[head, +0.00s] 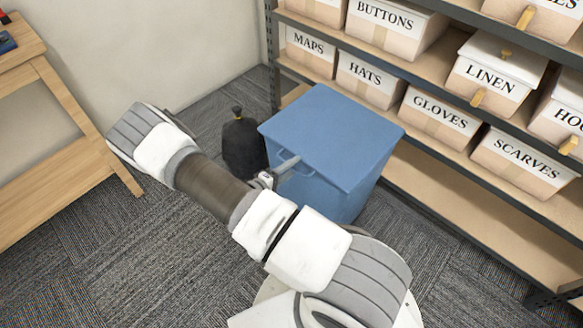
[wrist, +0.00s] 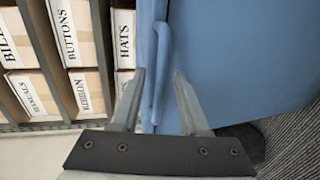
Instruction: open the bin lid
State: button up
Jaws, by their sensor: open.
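The blue bin (head: 341,192) stands on the carpet in front of the shelf, with its flat blue lid (head: 330,135) shut. A blue handle (head: 301,169) sticks out at the lid's near left edge. In the wrist view, the handle (wrist: 161,55) runs in between my two fingers, with the bin's front wall (wrist: 235,55) to the right. My gripper (head: 279,173) is open at the handle; in the wrist view its fingers (wrist: 160,100) stand on either side of the handle, with gaps showing. My arm hides part of the bin's lower front.
A black tied bag (head: 242,147) stands on the floor just left of the bin. A shelf (head: 455,205) with labelled boxes rises close behind and right. A wooden table (head: 45,140) is at the left. Above the lid is free room.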

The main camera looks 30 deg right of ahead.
grip_shut()
dwell(1.4)
